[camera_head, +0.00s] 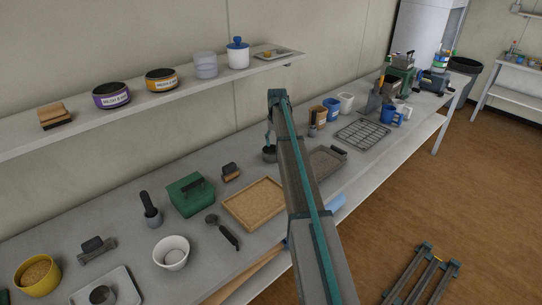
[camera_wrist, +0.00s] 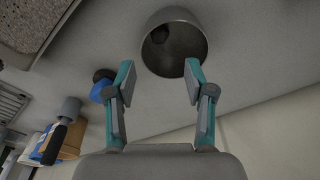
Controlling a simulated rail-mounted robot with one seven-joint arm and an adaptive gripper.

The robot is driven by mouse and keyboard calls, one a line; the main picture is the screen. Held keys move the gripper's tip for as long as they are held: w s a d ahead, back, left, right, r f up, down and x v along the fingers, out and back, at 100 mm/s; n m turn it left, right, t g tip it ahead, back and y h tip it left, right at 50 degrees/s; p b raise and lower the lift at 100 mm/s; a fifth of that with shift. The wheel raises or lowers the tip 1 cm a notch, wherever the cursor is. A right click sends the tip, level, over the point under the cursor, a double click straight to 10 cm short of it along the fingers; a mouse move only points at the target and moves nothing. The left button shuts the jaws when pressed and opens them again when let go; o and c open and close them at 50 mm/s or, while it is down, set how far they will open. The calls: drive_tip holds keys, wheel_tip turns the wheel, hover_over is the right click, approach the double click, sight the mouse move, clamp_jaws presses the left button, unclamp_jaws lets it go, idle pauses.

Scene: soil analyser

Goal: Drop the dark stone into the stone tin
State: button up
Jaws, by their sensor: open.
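My gripper (camera_wrist: 160,78) is open, its two teal-and-grey fingers apart with nothing between the tips. The grey metal tin (camera_wrist: 175,45) stands on the bench just beyond the fingertips in the wrist view, its mouth facing the camera. A small dark lump (camera_wrist: 160,34), which looks like the dark stone, lies inside it against the inner wall. In the head view the tin (camera_head: 269,154) stands directly below my gripper (camera_head: 268,138). My arm covers part of the bench beside it there, and the tin's inside is hidden.
A grey tray (camera_head: 325,162) and a wire rack (camera_head: 362,134) lie to the right. A brown box (camera_head: 318,116) and blue mug (camera_head: 331,108) stand behind. A cork-coloured tray (camera_head: 254,204), wood-handled brush (camera_head: 230,172) and green case (camera_head: 190,194) are to the left. A shelf (camera_head: 140,95) runs above.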

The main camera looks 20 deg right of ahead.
wheel_tip(320, 180, up, 10)
drive_tip(key=s, duration=0.1)
drive_tip(key=shift+s+a, duration=0.15)
drive_tip(key=shift+a, duration=0.05)
drive_tip(key=shift+d, duration=0.1)
idle(0.3)
